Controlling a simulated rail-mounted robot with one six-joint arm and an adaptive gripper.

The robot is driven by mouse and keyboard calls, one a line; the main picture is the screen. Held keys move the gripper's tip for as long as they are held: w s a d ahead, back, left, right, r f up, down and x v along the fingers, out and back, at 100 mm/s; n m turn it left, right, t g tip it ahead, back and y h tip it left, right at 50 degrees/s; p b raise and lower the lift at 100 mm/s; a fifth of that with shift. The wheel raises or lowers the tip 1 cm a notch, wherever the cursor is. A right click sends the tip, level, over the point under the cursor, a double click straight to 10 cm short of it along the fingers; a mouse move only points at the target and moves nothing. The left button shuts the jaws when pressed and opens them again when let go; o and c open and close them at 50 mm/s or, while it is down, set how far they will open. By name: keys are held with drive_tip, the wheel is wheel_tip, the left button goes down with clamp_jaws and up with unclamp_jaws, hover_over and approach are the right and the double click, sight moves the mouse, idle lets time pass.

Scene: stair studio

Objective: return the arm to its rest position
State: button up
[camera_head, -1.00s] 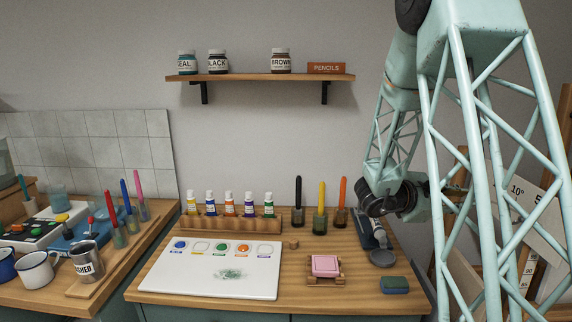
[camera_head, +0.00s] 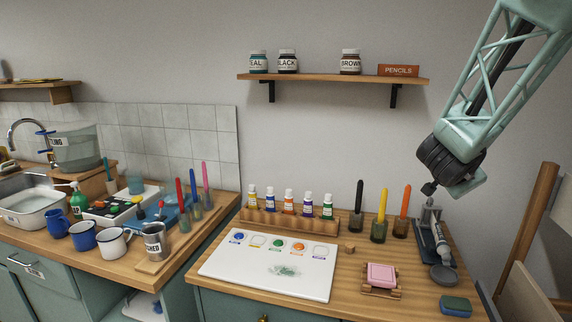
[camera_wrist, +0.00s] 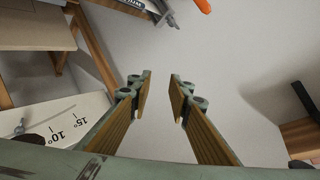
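My gripper (camera_wrist: 160,97) shows in the wrist view with its two fingers spread and nothing between them. Plain grey wall lies beyond the fingertips. In the head view my pale green lattice arm (camera_head: 510,75) hangs in at the upper right, ending in a dark ringed joint (camera_head: 446,163) above the back right of the wooden worktop. I cannot make out the gripper fingers in the head view.
Below the arm stand a grey tube stand (camera_head: 432,235) and brushes in jars (camera_head: 380,222). A wall shelf (camera_head: 330,79) with jars is left of the arm. A board with angle marks (camera_wrist: 60,125) and wooden framing (camera_wrist: 92,50) are left of the gripper.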

drive_tip(key=s+a+r+n+t+y, duration=0.15)
drive_tip(key=s+a+n+y, duration=0.25)
drive_tip(key=a, duration=0.7)
drive_tip(key=s+a+r+n+g+y, duration=0.1)
drive_tip(key=s+a+r+n+y, duration=0.2)
drive_tip(key=a, duration=0.8)
drive_tip(key=s+a+n+g+y, duration=0.25)
drive_tip(key=s+a+n, duration=0.25)
drive_tip(key=s+a, duration=0.6)
drive_tip(key=s+f+n+g, duration=0.1)
drive_tip(key=s+f+n, duration=0.1)
drive_tip(key=s, duration=1.1)
drive_tip(key=s+d+f+n+g, duration=0.1)
drive_tip(key=s+f+n+g, duration=0.1)
drive_tip(key=s, duration=1.2)
drive_tip(key=shift+d+f+n+h, duration=0.2)
drive_tip(key=shift+f+n+h, duration=0.05)
drive_tip(key=shift+n+h, duration=0.15)
drive_tip(key=shift+d, duration=0.15)
